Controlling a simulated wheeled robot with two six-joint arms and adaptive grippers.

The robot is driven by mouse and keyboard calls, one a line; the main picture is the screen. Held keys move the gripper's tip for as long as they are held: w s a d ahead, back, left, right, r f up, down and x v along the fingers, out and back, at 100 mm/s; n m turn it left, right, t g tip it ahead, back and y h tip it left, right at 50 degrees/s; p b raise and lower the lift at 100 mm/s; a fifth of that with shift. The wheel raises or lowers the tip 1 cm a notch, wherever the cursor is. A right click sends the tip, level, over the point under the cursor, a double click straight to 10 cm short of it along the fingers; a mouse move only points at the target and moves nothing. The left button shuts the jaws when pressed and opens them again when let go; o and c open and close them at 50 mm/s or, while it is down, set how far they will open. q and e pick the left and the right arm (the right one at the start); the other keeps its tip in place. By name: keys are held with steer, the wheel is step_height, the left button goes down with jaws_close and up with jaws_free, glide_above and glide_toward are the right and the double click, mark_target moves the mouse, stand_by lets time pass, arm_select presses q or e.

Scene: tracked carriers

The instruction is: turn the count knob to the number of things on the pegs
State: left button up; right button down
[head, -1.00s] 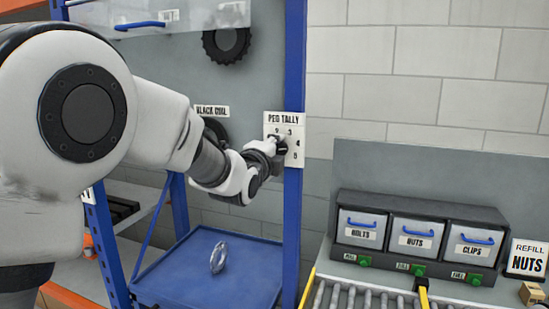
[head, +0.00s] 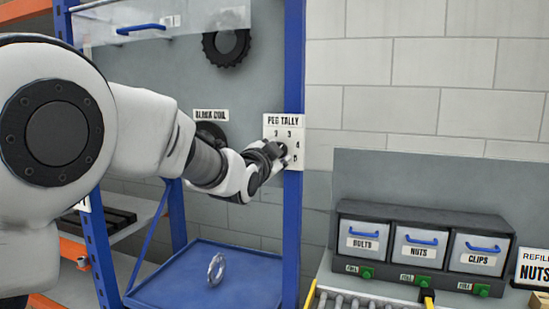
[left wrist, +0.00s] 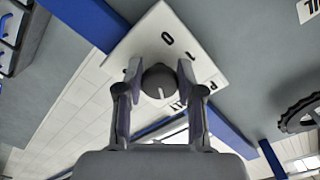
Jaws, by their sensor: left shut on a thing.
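The white PEG TALLY plate (head: 299,122) is fixed to the blue post, with numbers around its dark count knob (left wrist: 159,80). My left gripper (left wrist: 159,77) has its fingers on either side of the knob and is shut on it. The knob has a white mark; which number it points at I cannot tell. In the head view the gripper (head: 281,152) hides most of the knob. A black toothed ring (head: 226,47) hangs high on the grey panel. A black coil (head: 212,130) hangs lower under its BLACK COIL label, partly behind my arm. My right gripper is not in view.
A clear ring (head: 216,268) stands on the blue tray (head: 172,287) below. A clear panel with a blue handle (head: 141,28) is at the top. Bins labelled bolts, nuts and clips (head: 423,240) stand at right, behind a roller conveyor (head: 345,300).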

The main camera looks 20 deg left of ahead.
arm_select(q)
steer(key=shift+r+n, duration=0.15)
steer(key=shift+n, duration=0.35)
steer(key=shift+r, duration=0.15)
steer(key=o, duration=1.1)
steer(key=shift+d, duration=0.1)
steer(key=shift+o, duration=0.2)
steer(key=shift+w+d, duration=0.15)
step_height(320, 180, up, 10)
steer(key=shift+f, duration=0.15)
